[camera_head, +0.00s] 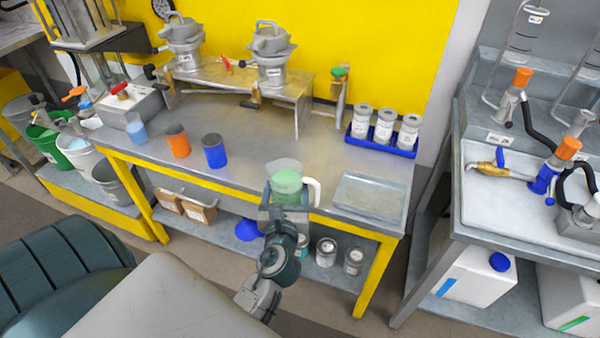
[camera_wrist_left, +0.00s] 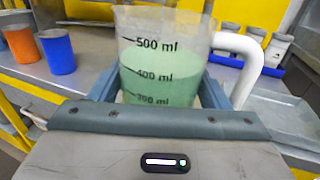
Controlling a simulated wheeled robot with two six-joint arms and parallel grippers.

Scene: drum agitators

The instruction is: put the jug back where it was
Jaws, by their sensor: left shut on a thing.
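The jug (camera_head: 287,186) is a clear measuring jug with a white handle at its right and green liquid inside. In the left wrist view the jug (camera_wrist_left: 165,60) is upright, with the liquid between the 400 and 500 ml marks. My left gripper (camera_head: 285,206) is shut on it, one finger on each side. The jug is at the front edge of the steel bench (camera_head: 255,150); I cannot tell whether its base touches the bench. The jug's lower part is hidden by my gripper. My right gripper is not in view.
Blue (camera_head: 214,151), orange (camera_head: 178,140) and clear blue-tinted (camera_head: 137,130) cups stand left of the jug. A shallow clear tray (camera_head: 370,195) lies to its right. A blue rack (camera_head: 380,146) of jars and a steel stand (camera_head: 240,82) with two vessels are behind. The bench between is bare.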

